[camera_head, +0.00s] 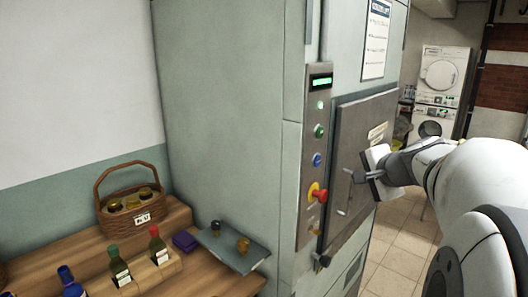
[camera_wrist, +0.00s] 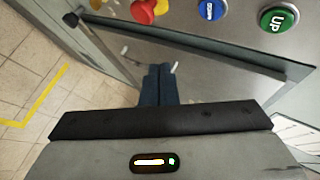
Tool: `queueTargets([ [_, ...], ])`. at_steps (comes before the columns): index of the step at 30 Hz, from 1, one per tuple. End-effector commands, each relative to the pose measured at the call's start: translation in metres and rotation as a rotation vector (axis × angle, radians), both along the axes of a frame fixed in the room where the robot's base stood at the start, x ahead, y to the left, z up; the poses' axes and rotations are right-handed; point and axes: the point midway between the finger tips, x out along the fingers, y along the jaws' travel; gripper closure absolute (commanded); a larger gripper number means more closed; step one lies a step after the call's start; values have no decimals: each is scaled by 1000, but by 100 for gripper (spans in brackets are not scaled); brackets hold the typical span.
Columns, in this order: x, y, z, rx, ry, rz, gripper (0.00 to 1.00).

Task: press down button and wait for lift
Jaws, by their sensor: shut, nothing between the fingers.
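The blue down button (camera_head: 317,159) is on the lift's control panel (camera_head: 306,220), between the green up button (camera_head: 319,131) and the red stop knob (camera_head: 318,194). In the wrist view the down button (camera_wrist: 211,9) is cut by the top edge, with the up button (camera_wrist: 278,19) on its right and the red knob (camera_wrist: 145,10) on its left. My gripper (camera_head: 357,177) is shut and empty, in front of the lift's metal door (camera_head: 362,130), right of the panel. Its dark fingertips (camera_wrist: 160,69) appear apart from the button. A green display (camera_head: 321,81) is lit above the buttons.
White machines (camera_head: 444,75) stand at the back right. Tiled floor (camera_head: 395,262) shows right of the lift.

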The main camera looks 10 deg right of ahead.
Motion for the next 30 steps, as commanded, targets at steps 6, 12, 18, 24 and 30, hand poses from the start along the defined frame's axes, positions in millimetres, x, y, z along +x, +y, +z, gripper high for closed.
queueTargets([
  [6, 2, -11, 8, 21, -22, -34, 100],
  [12, 2, -10, 7, 19, -21, -32, 100],
  [18, 10, -3, 8, 20, -18, -28, 100],
  [24, 31, 13, 10, 19, -17, -26, 100],
  [30, 53, 30, 9, 19, -18, -29, 100],
])
